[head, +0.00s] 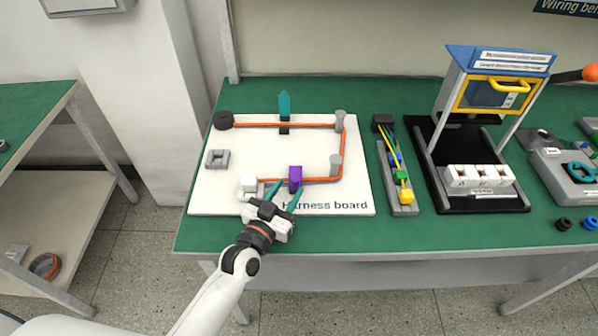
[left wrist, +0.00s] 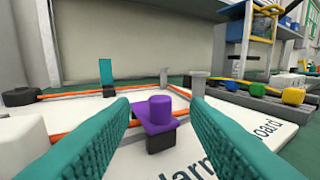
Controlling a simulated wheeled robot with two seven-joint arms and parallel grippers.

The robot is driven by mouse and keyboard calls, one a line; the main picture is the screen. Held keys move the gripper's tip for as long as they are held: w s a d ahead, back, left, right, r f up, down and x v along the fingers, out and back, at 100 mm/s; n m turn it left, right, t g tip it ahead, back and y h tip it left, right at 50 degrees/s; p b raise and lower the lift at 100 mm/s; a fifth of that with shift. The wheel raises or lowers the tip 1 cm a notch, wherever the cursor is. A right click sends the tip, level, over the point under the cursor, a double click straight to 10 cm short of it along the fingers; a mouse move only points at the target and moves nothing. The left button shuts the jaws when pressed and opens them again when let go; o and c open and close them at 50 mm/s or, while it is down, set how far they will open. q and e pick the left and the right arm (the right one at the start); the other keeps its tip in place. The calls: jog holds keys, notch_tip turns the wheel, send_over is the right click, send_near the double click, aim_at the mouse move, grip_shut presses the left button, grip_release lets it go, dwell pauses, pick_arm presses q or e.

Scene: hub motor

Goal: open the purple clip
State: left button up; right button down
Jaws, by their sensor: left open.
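The purple clip (head: 295,178) stands on the front part of the white harness board (head: 223,195), on the orange cable run. In the left wrist view the purple clip (left wrist: 161,114) has a round knob on top, a flat purple plate and a dark base. My left gripper (head: 285,190) is open, with its teal fingers pointing at the clip from the front. In the left wrist view the fingertips (left wrist: 160,98) lie on either side of the clip, apart from it. The orange cable (head: 280,125) runs around grey posts. My right gripper is not in view.
A teal clip (head: 284,104) stands upright at the board's back edge. Grey posts (head: 336,165) stand at the board's right. A white block (head: 249,184) sits close left of my gripper. A grey tray (head: 403,208) with coloured connectors and a black-based test stand (head: 440,190) lie to the right.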

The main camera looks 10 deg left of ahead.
aim_at(293, 183)
pick_arm(q)
jog(key=x, duration=0.5)
jog(key=shift+x, duration=0.8)
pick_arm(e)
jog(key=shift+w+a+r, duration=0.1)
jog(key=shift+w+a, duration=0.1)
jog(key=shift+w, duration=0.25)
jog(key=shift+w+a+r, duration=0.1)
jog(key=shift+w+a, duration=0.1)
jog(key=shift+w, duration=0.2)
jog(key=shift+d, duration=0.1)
pick_arm(q)
grip_shut()
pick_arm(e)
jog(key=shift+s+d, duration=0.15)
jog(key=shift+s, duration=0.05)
